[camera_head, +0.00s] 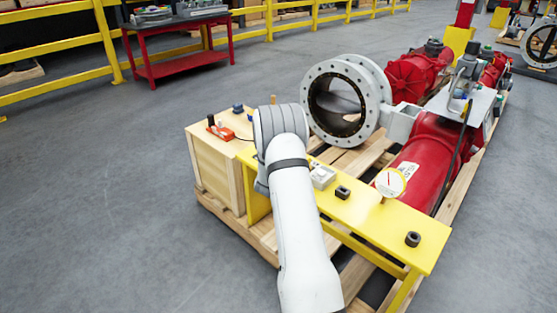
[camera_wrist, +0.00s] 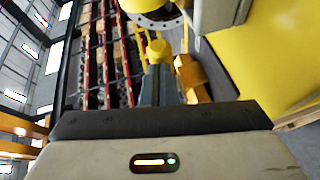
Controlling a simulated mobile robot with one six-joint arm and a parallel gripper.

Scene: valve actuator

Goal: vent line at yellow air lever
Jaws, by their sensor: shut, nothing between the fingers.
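My gripper (camera_wrist: 159,82) shows in the wrist view as grey-blue fingers, closed together with nothing held. A small rounded yellow part (camera_wrist: 157,48) shows just beyond the fingertips; I cannot tell whether it is the air lever or whether the fingers touch it. In the head view my white arm reaches over the yellow bench (camera_head: 405,220) and hides the gripper. A white gauge (camera_head: 390,182) with a red needle stands on the bench, right of my arm. No yellow lever can be made out clearly in the head view.
A wooden crate (camera_head: 221,180) stands left of my arm with a red tool (camera_head: 220,131) on top. A large grey flanged valve (camera_head: 346,100) and a red actuator cylinder (camera_head: 425,160) lie behind the bench. Clear floor (camera_head: 90,210) lies left.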

